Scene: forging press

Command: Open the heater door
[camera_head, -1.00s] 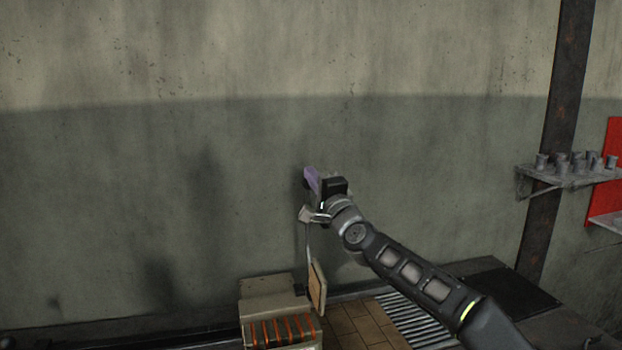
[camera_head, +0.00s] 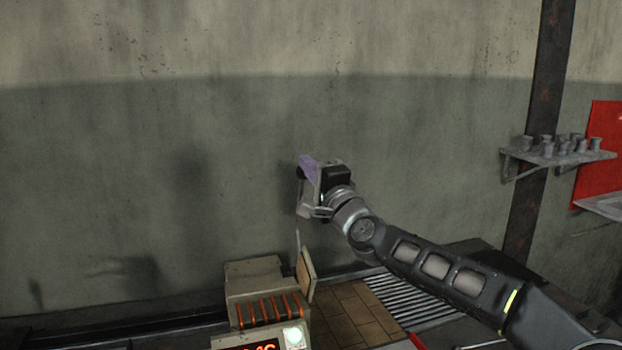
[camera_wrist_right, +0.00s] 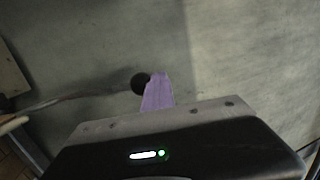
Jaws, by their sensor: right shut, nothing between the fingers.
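The heater (camera_head: 252,272) is a beige box with orange slots at the bottom centre of the head view. Its door (camera_head: 306,276), a tan panel, stands tilted at the heater's right side. A thin rod (camera_head: 298,226) rises from the door to a black ball knob (camera_head: 300,173). The knob also shows in the right wrist view (camera_wrist_right: 140,83). My right gripper (camera_head: 308,164) has purple fingers and is shut with nothing between them. It is up by the knob, beside it; whether they touch I cannot tell. My left gripper is out of view.
A tan tiled surface (camera_head: 352,308) and a metal roller grate (camera_head: 408,297) lie right of the heater. A shelf with several grey cups (camera_head: 560,155) and a red panel (camera_head: 598,150) are at the far right, by a dark post (camera_head: 535,130). A plain wall is behind.

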